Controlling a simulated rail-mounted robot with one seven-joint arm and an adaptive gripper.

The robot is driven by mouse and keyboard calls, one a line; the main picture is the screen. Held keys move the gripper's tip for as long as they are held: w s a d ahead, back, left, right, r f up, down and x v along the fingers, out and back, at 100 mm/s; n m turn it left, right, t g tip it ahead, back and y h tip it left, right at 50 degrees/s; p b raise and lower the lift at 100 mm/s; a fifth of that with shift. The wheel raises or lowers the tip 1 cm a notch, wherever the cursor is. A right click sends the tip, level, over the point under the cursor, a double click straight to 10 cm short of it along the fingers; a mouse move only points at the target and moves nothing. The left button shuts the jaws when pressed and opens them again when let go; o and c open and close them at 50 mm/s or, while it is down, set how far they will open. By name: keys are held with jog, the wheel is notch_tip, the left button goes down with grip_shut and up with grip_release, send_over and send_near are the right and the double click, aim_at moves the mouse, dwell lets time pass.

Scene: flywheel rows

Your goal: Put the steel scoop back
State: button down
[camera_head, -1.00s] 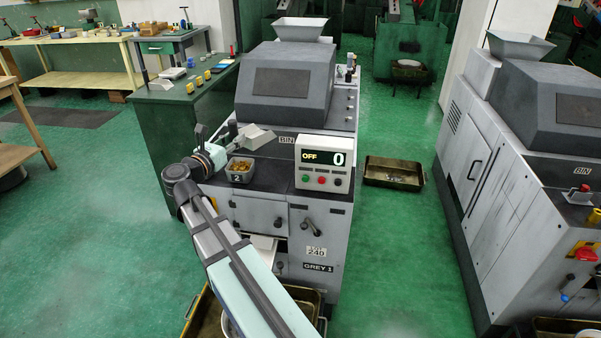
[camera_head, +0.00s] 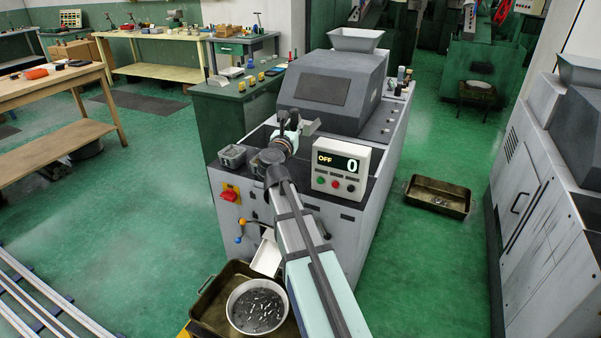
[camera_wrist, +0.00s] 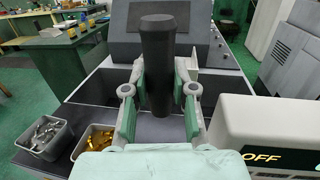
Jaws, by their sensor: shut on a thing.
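My gripper (camera_head: 288,128) is shut on the scoop and holds it above the dark top of the grey machine, left of the display box. In the wrist view my gripper (camera_wrist: 158,95) has the scoop's thick black handle (camera_wrist: 158,50) upright between its fingers. A grey metal part of the scoop (camera_head: 311,127) shows just right of the gripper in the head view. The rest of the scoop is hidden behind the handle and fingers. I cannot tell whether it touches the machine's hood.
A tub of grey metal parts (camera_wrist: 45,138) and a tub of brass-coloured parts (camera_wrist: 93,142) stand left of my gripper. The display box (camera_head: 340,170) reads OFF and 0. A bowl of parts (camera_head: 257,306) sits in a tray below. A green bench (camera_head: 235,112) stands behind left.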

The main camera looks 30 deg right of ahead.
notch_tip(320, 180, down, 17)
jog(key=shift+r+b, duration=0.2)
jog(key=shift+b, duration=0.7)
jog(key=shift+f, duration=0.1)
jog(key=c, duration=0.9)
grip_release()
jog(key=shift+c, duration=0.2)
jog(key=shift+s, duration=0.1)
jog(key=b+v, duration=0.1)
jog(key=v, duration=1.1)
